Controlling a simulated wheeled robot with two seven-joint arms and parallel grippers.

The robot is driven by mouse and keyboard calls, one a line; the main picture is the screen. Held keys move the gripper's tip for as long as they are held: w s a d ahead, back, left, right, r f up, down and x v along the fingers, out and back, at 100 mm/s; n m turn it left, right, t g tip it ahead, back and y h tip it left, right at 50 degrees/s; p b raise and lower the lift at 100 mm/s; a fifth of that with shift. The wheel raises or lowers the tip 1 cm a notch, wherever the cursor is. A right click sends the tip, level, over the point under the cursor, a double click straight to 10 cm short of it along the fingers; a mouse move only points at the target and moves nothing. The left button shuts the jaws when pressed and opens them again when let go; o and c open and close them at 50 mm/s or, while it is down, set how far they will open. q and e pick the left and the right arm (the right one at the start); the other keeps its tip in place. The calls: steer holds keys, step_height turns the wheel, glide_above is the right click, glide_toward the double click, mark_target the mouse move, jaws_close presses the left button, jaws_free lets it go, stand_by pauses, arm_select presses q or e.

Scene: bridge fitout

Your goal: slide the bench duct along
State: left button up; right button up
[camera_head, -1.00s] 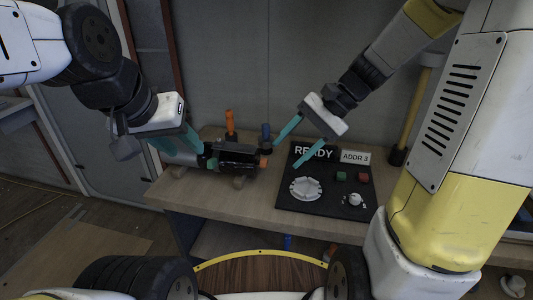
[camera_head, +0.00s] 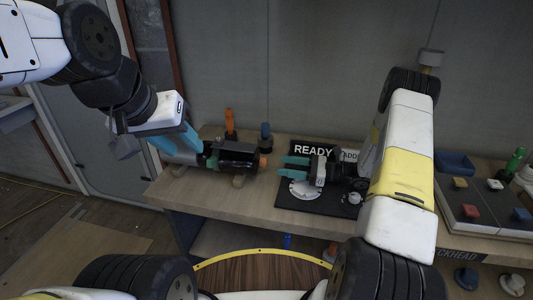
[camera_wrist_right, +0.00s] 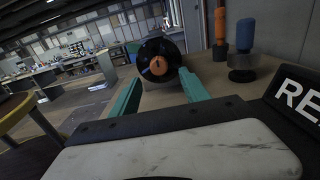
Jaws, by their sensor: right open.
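The bench duct (camera_head: 238,155) appears to be the dark cylinder lying on the wooden bench (camera_head: 225,197), with a grey section at its left and an orange hub at its right end. In the right wrist view its round black end (camera_wrist_right: 160,48) faces me, just beyond the fingertips. My left gripper (camera_head: 192,143) has its teal fingers at the duct's left part; whether they grip it is hidden. My right gripper (camera_head: 283,168) is open and empty, its fingers pointing left at the duct's right end, apart from it. The open fingers also show in the right wrist view (camera_wrist_right: 158,88).
An orange-handled tool (camera_head: 229,124) and a blue-handled tool (camera_head: 265,133) stand behind the duct. A panel with coloured blocks (camera_head: 483,205) is at the far right.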

steer(key=x, duration=0.6)
steer(key=shift+w+a, duration=0.1)
steer(key=shift+a, duration=0.3)
jaws_close()
stand_by(1.0)
